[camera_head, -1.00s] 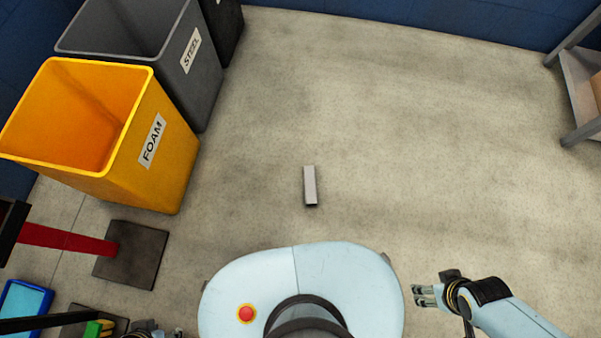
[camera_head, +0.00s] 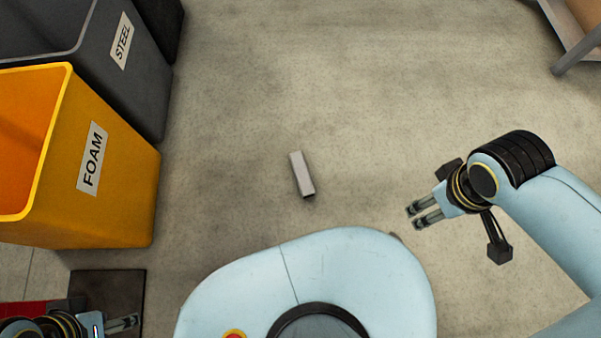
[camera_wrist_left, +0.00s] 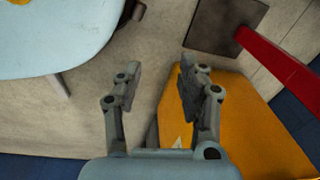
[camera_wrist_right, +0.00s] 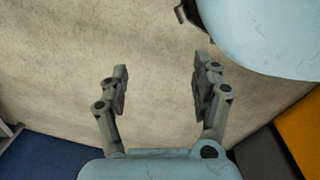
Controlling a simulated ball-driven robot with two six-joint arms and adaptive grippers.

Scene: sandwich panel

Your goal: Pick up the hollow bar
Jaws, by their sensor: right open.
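The hollow bar (camera_head: 302,175) is a short grey bar lying flat on the concrete floor, in the middle of the head view, in front of my base. Its near end looks dark. My right gripper (camera_head: 418,217) is to the right of the bar and apart from it. Its fingers are spread with nothing between them in the right wrist view (camera_wrist_right: 160,82). My left gripper (camera_head: 135,322) is at the lower left of the head view, far from the bar. Its fingers are apart and empty in the left wrist view (camera_wrist_left: 160,75). I do not make out the bar in either wrist view.
A yellow FOAM bin (camera_head: 130,180) and a grey STEEL bin (camera_head: 142,90) stand at the left. A dark plate (camera_head: 105,285) with a red post (camera_wrist_left: 285,60) is near my left gripper. A shelf leg (camera_head: 580,52) is at the upper right. Floor around the bar is clear.

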